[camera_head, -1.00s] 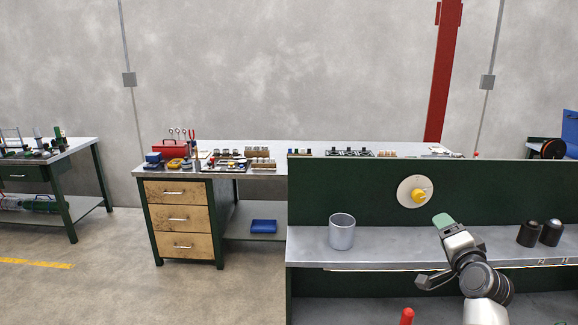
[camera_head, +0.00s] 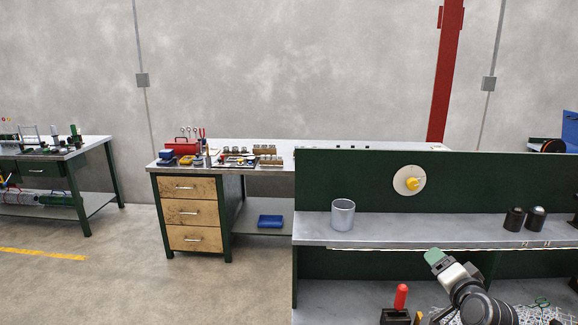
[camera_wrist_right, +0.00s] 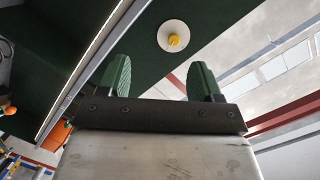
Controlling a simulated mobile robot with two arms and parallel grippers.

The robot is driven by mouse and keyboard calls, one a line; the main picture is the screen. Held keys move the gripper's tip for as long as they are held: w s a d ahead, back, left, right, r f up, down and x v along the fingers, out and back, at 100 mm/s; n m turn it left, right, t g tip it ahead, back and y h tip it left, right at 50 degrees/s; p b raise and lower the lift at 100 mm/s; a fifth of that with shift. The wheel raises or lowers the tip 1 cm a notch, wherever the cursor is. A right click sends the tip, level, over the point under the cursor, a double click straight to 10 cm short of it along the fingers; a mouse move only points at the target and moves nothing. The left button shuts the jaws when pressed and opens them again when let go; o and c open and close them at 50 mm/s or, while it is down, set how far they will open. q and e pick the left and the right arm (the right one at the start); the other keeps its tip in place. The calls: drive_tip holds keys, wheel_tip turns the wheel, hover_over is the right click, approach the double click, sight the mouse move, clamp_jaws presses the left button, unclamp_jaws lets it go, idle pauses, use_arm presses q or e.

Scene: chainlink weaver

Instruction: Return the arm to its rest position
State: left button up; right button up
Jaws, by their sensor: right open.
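My right gripper (camera_head: 436,257) has green fingertips and shows at the lower right of the head view, in front of and just below the shelf edge. In the right wrist view its two green fingers (camera_wrist_right: 160,82) stand apart with nothing between them. The gripper is open and empty. My right arm (camera_head: 480,302) comes in from the bottom right. My left gripper is in neither view.
A grey shelf (camera_head: 450,231) on a green bench holds a metal cup (camera_head: 343,215) and two black cylinders (camera_head: 514,219). A yellow knob (camera_head: 412,184) is on the back panel. A red-handled tool (camera_head: 400,297) stands below the shelf. Floor is open at left.

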drive_tip(key=s+a+f+n+g+y, duration=0.1)
drive_tip(key=s+a+f+n+g, duration=0.35)
drive_tip(key=s+f, duration=0.4)
drive_tip(key=s+a+f+n+g, duration=0.3)
drive_tip(key=s+a+f, duration=0.3)
drive_tip(key=s, duration=0.4)
drive_tip(key=s+a+f+n+g+h, duration=0.1)
drive_tip(key=s+a+f+n+g, duration=0.15)
drive_tip(key=s, duration=0.75)
drive_tip(key=s+a+f+n+g, duration=0.1)
drive_tip(key=s+f+n+g, duration=0.15)
drive_tip(key=s, duration=0.75)
wheel_tip(320, 180, down, 26)
drive_tip(key=g+b, duration=0.2)
drive_tip(key=b, duration=0.1)
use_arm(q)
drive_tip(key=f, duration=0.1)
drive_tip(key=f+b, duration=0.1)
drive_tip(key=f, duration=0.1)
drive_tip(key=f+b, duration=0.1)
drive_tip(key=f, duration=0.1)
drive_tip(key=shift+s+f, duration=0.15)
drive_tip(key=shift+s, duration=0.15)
use_arm(e)
drive_tip(key=s+d+f, duration=0.3)
drive_tip(key=s+f, duration=1.4)
drive_tip(key=f, duration=0.3)
drive_tip(key=shift+f+g, duration=0.15)
drive_tip(key=shift+g, duration=0.3)
